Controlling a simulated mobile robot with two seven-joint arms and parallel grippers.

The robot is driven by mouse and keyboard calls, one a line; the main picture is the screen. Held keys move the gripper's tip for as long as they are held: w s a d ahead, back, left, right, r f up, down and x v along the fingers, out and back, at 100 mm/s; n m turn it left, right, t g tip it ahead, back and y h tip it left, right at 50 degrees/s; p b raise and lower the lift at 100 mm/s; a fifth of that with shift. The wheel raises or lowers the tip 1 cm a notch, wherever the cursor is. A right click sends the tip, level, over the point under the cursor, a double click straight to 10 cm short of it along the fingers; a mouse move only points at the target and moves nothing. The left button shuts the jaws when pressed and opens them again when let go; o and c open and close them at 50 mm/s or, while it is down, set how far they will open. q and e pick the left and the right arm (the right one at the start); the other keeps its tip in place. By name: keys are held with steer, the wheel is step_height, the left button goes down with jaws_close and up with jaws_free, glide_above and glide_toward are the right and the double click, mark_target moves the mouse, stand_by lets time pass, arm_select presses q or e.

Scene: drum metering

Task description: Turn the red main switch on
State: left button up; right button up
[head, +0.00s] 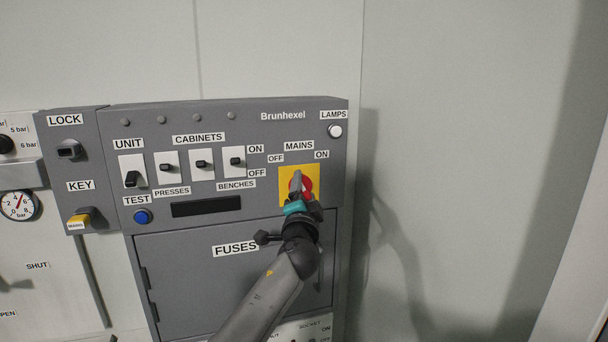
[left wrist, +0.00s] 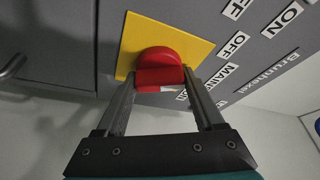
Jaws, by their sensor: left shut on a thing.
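The red main switch (head: 307,184) sits on a yellow square plate (head: 285,172) at the right of the grey panel, under the MAINS label, with OFF at its upper left and ON at its upper right. My left gripper (head: 297,181) is at the switch and partly hides it, so the handle's exact angle is hard to tell in the head view. In the left wrist view, my left gripper's fingers (left wrist: 159,78) stand on both sides of the red handle (left wrist: 160,60), shut on it. My right gripper is not in view.
The panel also carries a row of cabinet switches (head: 201,163), a blue TEST button (head: 142,217), a yellow key (head: 77,221) and a white lamp (head: 335,131). The FUSES door (head: 190,270) lies below, behind my arm. The wall to the right is bare.

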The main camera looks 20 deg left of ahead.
arm_select(q)
steer(key=m+g+p, duration=0.1)
steer(key=m+p, duration=0.1)
steer(key=p, duration=0.2)
steer(key=m+p, duration=0.3)
steer(key=p, duration=0.1)
steer(key=m+g+h+p, duration=0.1)
steer(key=m+p, duration=0.1)
steer(key=p, duration=0.2)
steer(key=shift+r+m+g, duration=0.25)
steer(key=shift+m+g, duration=0.05)
steer(key=shift+m+p, duration=0.3)
steer(key=shift+p, duration=0.2)
steer(key=shift+f+m+g+p, duration=0.15)
steer(key=shift+m+g+p, duration=0.3)
steer(key=shift+m, duration=0.25)
steer(key=shift+f+m+g+y, duration=0.1)
steer(key=shift+m+g+y, duration=0.3)
steer(key=shift+m+g, duration=0.9)
steer(key=shift+m+t, duration=0.35)
steer(key=shift+m, duration=0.05)
steer(key=o, duration=1.4)
steer(key=shift+s, duration=0.15)
